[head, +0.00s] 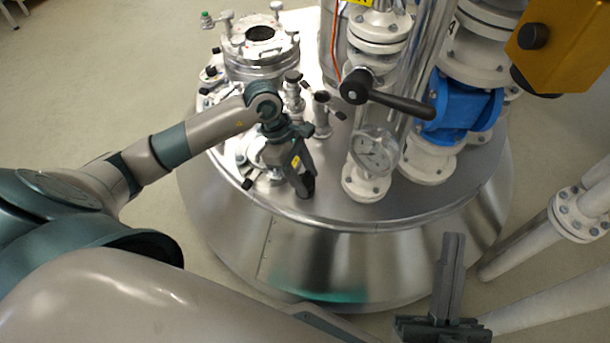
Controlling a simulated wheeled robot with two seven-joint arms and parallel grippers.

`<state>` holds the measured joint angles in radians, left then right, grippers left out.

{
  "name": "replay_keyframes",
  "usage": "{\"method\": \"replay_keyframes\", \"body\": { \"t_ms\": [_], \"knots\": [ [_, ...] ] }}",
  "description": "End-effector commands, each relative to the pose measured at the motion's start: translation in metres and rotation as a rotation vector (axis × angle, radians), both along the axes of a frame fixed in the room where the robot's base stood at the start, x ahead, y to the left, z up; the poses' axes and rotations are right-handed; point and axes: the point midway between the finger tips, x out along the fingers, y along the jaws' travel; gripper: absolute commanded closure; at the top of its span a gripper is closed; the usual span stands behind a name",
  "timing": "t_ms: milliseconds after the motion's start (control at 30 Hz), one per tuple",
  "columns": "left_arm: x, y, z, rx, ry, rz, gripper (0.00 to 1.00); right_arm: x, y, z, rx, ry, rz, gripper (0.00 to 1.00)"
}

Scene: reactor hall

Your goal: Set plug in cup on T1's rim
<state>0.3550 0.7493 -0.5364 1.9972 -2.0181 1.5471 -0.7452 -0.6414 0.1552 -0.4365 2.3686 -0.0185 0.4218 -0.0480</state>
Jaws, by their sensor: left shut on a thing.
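A blue valve (460,108) and white flanges are further right. A flanged manway (260,45) is behind. White pipes (580,212) stand at the right.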

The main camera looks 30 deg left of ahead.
Motion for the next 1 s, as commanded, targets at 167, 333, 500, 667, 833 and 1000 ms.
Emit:
{"method": "replay_keyframes", "body": {
  "t_ms": [167, 333, 500, 667, 833, 1000],
  "knots": [
    [0.000, 0.000, 0.000, 0.000, 0.000, 0.000, 0.52, 0.000, 0.000, 0.000, 0.000, 0.001, 0.000, 1.00],
    [0.000, 0.000, 0.000, 0.000, 0.000, 0.000, 0.37, 0.000, 0.000, 0.000, 0.000, 0.001, 0.000, 1.00],
    [0.000, 0.000, 0.000, 0.000, 0.000, 0.000, 0.37, 0.000, 0.000, 0.000, 0.000, 0.001, 0.000, 1.00],
    [0.000, 0.002, 0.003, 0.001, -0.001, 0.000, 0.37, 0.001, 0.000, 0.000, -0.001, 0.003, 0.000, 1.00],
    [0.000, 0.007, 0.017, 0.001, -0.001, -0.001, 0.37, 0.004, 0.002, -0.003, -0.011, 0.030, 0.004, 1.00],
    [0.000, 0.017, 0.042, 0.002, -0.004, 0.001, 0.37, 0.011, 0.003, -0.016, -0.038, 0.106, 0.002, 1.00]
  ]
}}
